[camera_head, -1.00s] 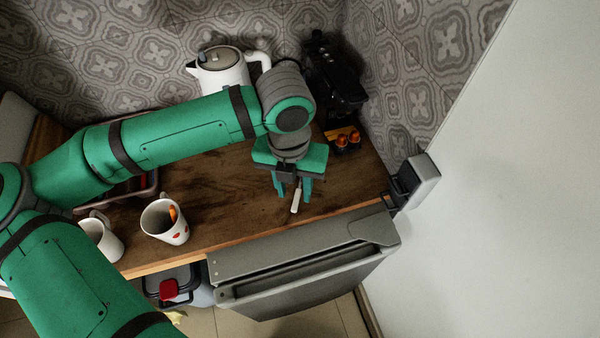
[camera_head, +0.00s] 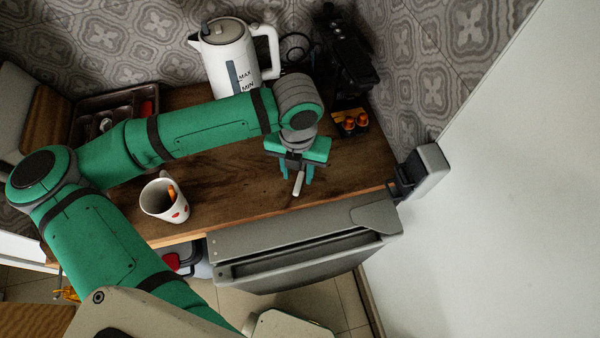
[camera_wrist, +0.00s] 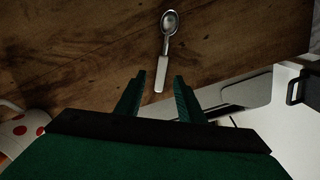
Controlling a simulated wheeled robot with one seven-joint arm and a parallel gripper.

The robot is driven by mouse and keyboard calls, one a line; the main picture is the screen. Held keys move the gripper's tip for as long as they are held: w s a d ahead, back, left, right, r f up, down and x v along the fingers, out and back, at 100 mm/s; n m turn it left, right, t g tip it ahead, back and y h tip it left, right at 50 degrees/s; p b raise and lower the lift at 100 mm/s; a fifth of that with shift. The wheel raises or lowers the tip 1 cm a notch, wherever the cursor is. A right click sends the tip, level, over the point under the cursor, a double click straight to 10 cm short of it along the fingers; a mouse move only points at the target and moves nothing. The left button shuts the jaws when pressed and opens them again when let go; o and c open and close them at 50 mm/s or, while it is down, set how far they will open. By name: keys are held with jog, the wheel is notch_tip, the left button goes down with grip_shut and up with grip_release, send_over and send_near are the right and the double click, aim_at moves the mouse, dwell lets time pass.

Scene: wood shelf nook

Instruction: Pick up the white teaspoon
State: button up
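The white teaspoon (camera_wrist: 161,74) lies on the wooden counter (camera_wrist: 90,60). The wrist view shows its metal bowl away from me and its white handle pointing toward my gripper (camera_wrist: 156,98). The gripper is open, with the handle's end in line with the gap between the two fingers. In the head view, the white handle (camera_head: 298,184) shows between the fingers of my gripper (camera_head: 296,180), near the counter's front edge; the spoon's bowl is hidden there. I cannot tell how high the fingers are above the counter.
A white mug (camera_head: 158,203) with red spots and something orange inside stands left of my gripper. A white kettle (camera_head: 229,60), a black machine (camera_head: 345,50) and small orange items (camera_head: 350,122) stand behind. A grey appliance door (camera_head: 300,245) juts out in front.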

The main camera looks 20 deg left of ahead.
aim_at(302, 172)
jog(key=shift+w+d+f, duration=0.1)
jog(key=shift+w+f, duration=0.05)
jog(key=shift+f, duration=1.2)
jog(key=shift+c, duration=0.7)
grip_shut()
jog(key=shift+w+r, duration=0.1)
jog(key=shift+w, duration=0.05)
